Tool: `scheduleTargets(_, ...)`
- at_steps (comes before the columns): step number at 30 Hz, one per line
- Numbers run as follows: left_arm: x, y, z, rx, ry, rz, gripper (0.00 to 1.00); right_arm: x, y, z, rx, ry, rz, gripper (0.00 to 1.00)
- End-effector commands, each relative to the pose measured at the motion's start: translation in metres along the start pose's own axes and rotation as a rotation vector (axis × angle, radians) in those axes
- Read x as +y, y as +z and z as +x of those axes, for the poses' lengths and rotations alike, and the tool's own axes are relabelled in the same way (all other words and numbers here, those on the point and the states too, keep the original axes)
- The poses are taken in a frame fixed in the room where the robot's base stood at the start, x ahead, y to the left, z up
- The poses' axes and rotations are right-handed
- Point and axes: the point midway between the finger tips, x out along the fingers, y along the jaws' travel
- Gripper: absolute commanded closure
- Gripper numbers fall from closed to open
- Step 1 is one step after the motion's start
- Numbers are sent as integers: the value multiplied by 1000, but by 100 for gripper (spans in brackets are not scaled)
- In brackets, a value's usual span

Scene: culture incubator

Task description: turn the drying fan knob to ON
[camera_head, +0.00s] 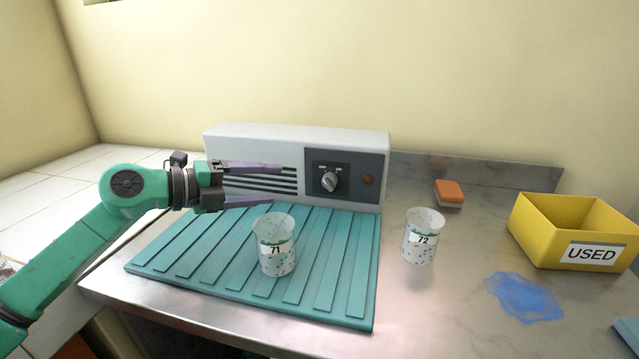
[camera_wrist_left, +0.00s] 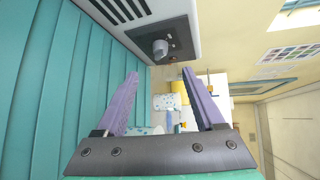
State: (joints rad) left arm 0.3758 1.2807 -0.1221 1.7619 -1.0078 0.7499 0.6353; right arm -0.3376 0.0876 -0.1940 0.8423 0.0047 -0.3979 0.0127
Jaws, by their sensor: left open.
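The drying fan is a pale grey box (camera_head: 240,145) at the back of the counter, with dark vent slots and a dark control panel (camera_head: 353,168). Its grey knob (camera_head: 330,181) sits on the panel below small labels too small to read; it also shows in the left wrist view (camera_wrist_left: 163,48). A dull reddish-brown round spot (camera_head: 368,180) is right of the knob. My left gripper (camera_head: 281,184) is open and empty in front of the vent slots, pointing right, left of the knob and apart from it. In the left wrist view the fingers (camera_wrist_left: 160,72) are spread, the knob beyond their tips. My right gripper is not seen.
A teal ribbed mat (camera_head: 215,255) lies before the fan with cup 71 (camera_head: 275,246) on it. Cup 72 (camera_head: 422,236) stands right of the mat. Further right are an orange sponge (camera_head: 449,192), a blue puddle (camera_head: 524,297) and a yellow USED bin (camera_head: 540,230).

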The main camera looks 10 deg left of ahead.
Motion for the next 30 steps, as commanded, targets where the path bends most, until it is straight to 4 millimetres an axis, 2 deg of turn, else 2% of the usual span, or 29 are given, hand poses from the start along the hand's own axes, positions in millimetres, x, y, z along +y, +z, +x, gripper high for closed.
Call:
scheduleTargets(1, -10, 0, 6, 4, -5, 1, 30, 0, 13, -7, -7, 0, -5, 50)
scheduleTargets(5, -12, -2, 39, 8, -9, 3, 30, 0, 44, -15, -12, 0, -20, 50)
scheduleTargets(9, -7, -2, 78, 7, -6, 0, 30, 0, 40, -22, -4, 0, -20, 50)
scheduleTargets(15, -3, -2, 118, 5, -2, 1, 30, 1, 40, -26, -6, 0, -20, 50)
scheduleTargets(19, -2, -2, 126, 4, 0, 4, 30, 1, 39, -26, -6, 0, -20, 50)
scheduleTargets(25, -1, -2, 126, 4, 0, 4, 30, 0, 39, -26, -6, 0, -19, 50)
scheduleTargets(29, -1, -2, 126, 4, 0, 3, 79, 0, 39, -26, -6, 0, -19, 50)
scheduleTargets(30, -1, -2, 126, 4, 0, 3, 95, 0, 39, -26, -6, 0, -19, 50)
